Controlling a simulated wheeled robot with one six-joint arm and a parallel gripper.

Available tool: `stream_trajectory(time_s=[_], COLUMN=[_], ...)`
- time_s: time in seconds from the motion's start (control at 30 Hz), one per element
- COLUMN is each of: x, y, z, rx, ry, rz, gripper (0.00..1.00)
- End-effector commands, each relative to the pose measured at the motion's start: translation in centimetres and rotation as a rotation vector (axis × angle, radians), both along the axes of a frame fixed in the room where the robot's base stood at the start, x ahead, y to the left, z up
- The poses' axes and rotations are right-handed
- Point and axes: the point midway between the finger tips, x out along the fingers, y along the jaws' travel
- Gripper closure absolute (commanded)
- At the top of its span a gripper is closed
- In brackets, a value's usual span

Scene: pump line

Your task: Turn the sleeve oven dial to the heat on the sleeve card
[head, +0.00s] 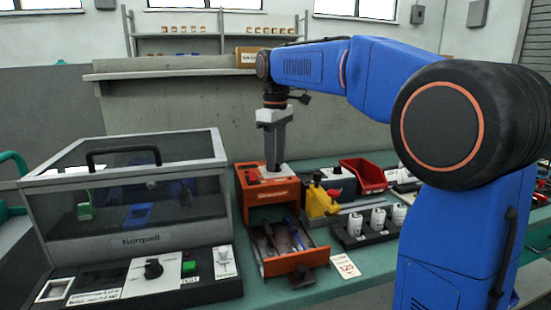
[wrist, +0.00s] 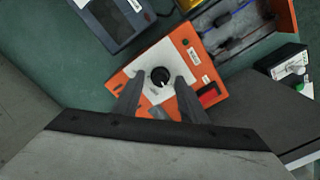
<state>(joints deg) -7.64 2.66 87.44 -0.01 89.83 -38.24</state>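The orange oven (head: 247,188) stands on the green bench, with a white plate on top; it also shows in the wrist view (wrist: 193,38). Its round black dial (wrist: 160,77) has a light pointer mark on its lower right part. My gripper (wrist: 159,78) points down over the oven with its two fingers apart, one on each side of the dial. I cannot tell whether they touch it. In the head view, my gripper (head: 273,165) hides the dial. A small white card (head: 345,265) with dark print lies at the bench front; its print is too small to read surely.
An open orange drawer (head: 300,262) with dark sleeve-like parts extends from the oven's front. A clear-lidded test case (head: 130,240) stands left. A yellow fixture (head: 320,203), a red bin (head: 364,175) and a black rack of white cylinders (head: 355,238) stand right.

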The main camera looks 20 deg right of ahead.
Motion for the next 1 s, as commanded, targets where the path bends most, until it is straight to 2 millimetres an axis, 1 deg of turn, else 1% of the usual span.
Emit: stream_trajectory(time_s=[0.17,0.27,0.33,0.47,0.8,1.0], x=[0.0,0.0,0.1,0.1,0.1,0.1], y=[0.0,0.0,0.0,0.0,0.0,0.0], z=[0.2,1.1,2.0,4.4,11.3,14.8], rx=[0.0,0.0,0.0,0.0,0.0,0.001], ry=[0.0,0.0,-0.001,-0.001,-0.001,-0.002], rz=[0.0,0.0,0.0,0.0,0.0,0.0], gripper=[0.62,0.62,0.62,0.62,0.62,0.62])
